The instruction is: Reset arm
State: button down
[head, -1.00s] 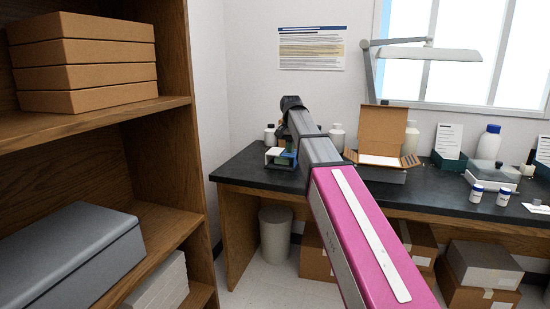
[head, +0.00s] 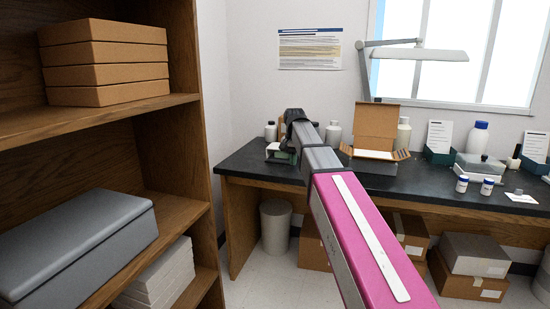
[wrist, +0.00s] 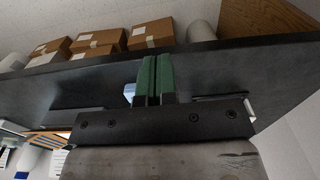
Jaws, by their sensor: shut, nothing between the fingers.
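My arm reaches out from the lower right of the head view toward the dark bench (head: 235,165). My gripper (wrist: 155,62) shows in the wrist view with its two green fingers pressed together and nothing between them. In the head view the gripper (head: 284,154) is partly hidden by my arm, near the left end of the bench. Its exact height over the bench top cannot be told.
A wooden shelf unit (head: 190,140) with stacked brown boxes (head: 105,75) and a grey case (head: 80,245) stands close on the left. An open carton (head: 376,125), bottles (head: 479,138) and a lamp (head: 415,54) are on the bench. A bin (head: 276,226) and boxes (head: 475,265) are below.

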jog(key=s+d+f+n, duration=0.1)
jog(key=s+d+f, duration=0.3)
jog(key=s+f, duration=0.4)
jog(key=s+d+f+n, duration=0.1)
jog(key=s+d+f, duration=0.2)
jog(key=s+f, duration=0.5)
jog(key=s+d+f+n, duration=0.1)
jog(key=s+d+f, duration=0.3)
jog(key=f, duration=1.5)
jog(key=s, duration=0.4)
jog(key=shift+s+d, duration=0.2)
jog(key=shift+d, duration=0.1)
